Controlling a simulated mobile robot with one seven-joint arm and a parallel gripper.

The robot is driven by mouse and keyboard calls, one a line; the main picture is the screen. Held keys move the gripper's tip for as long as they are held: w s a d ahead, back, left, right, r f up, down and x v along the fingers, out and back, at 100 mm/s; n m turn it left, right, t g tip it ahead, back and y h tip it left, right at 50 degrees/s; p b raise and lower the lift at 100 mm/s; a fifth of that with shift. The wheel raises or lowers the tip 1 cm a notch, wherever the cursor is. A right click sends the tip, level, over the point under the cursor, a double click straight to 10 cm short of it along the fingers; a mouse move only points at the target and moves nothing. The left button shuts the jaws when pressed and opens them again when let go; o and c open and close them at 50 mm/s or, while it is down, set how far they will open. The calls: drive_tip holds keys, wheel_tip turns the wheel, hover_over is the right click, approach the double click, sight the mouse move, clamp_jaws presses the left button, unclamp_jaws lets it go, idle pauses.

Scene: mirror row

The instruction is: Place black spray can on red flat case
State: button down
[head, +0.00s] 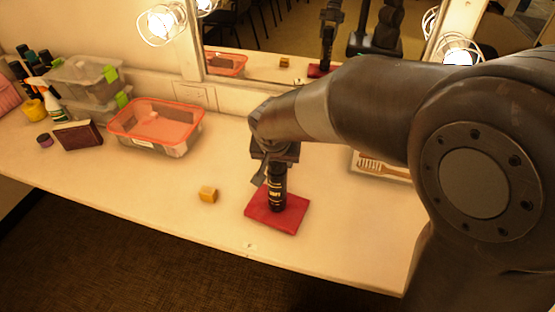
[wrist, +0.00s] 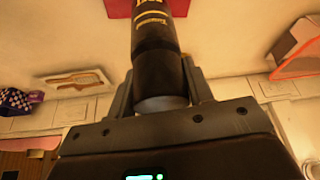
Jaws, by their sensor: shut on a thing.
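The black spray can (head: 277,190) is upright over the red flat case (head: 291,218) in the head view. Its lower end meets the case's top in the picture; whether it rests fully on it I cannot tell. My gripper (head: 269,168) is shut on the can's upper part, with the fingers pointing down. In the wrist view the can (wrist: 158,60) sits between the two fingers of my gripper (wrist: 160,92), and part of the red case (wrist: 118,8) shows beyond it. The case lies flat near the counter's front edge.
A small yellow block (head: 208,194) lies left of the case. A clear container with an orange rim (head: 156,120) stands farther left, beside a dark box (head: 77,135). A tray with a brush (head: 383,168) is behind my arm. A mirror (head: 270,45) stands at the back.

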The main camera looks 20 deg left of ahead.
drive_tip(key=shift+f, duration=0.15)
drive_tip(key=c, duration=0.7)
unclamp_jaws()
drive_tip(key=v, duration=1.2)
drive_tip(key=shift+d, duration=0.1)
drive_tip(key=shift+m+t+h, duration=0.3)
drive_tip(key=shift+m+t, duration=0.3)
drive_tip(key=shift+m, duration=0.3)
drive_tip(key=s+d, duration=0.4)
drive_tip(key=d, duration=0.6)
drive_tip(key=s+d+r, duration=0.1)
drive_tip(key=s+d, duration=0.3)
drive_tip(key=d, duration=0.6)
drive_tip(key=s+d, duration=0.4)
drive_tip(key=d, duration=0.5)
drive_tip(key=shift+d+r, duration=0.4)
